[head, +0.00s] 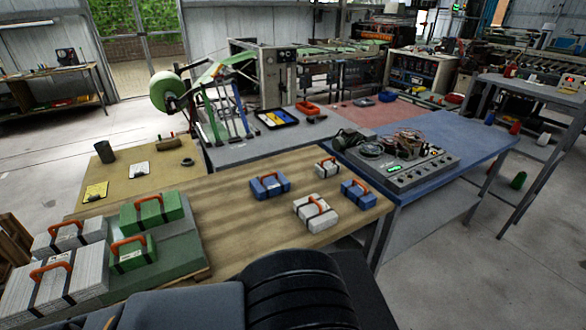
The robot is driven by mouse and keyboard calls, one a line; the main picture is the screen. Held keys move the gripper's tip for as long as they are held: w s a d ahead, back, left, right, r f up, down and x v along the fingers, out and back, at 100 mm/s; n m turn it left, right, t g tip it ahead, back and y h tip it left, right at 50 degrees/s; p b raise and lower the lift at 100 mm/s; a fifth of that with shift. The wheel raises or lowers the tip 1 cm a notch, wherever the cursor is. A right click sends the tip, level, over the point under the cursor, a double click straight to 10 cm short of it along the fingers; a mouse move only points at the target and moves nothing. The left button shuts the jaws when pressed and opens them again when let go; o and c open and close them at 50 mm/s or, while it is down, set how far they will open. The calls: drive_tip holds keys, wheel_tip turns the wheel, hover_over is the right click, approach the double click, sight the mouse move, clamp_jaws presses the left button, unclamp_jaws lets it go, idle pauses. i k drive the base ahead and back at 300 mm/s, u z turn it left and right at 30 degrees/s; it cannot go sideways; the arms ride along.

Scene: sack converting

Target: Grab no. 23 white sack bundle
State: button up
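Several white sack bundles with dark straps and orange handles lie on the wooden table (225,225). A small white bundle (326,222) lies near the table's right end, and another small one (322,173) lies behind it. A larger white bundle (92,229) and a big one in front of it (88,272) lie at the left. No number is readable on any bundle, so I cannot tell which is no. 23. My gripper is not in view; only dark parts of my arm show at the bottom edge.
Blue bundles (275,193) (362,203) lie beside the small white ones. Green bundles (170,208) (140,262) lie beside the large ones. A blue table (450,135) with a control box (400,180) stands at the right. The wooden table's middle is bare.

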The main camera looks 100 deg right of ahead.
sight(328, 167)
drive_tip(key=z, duration=5.4)
drive_tip(key=i, duration=2)
drive_tip(key=u, duration=3.9)
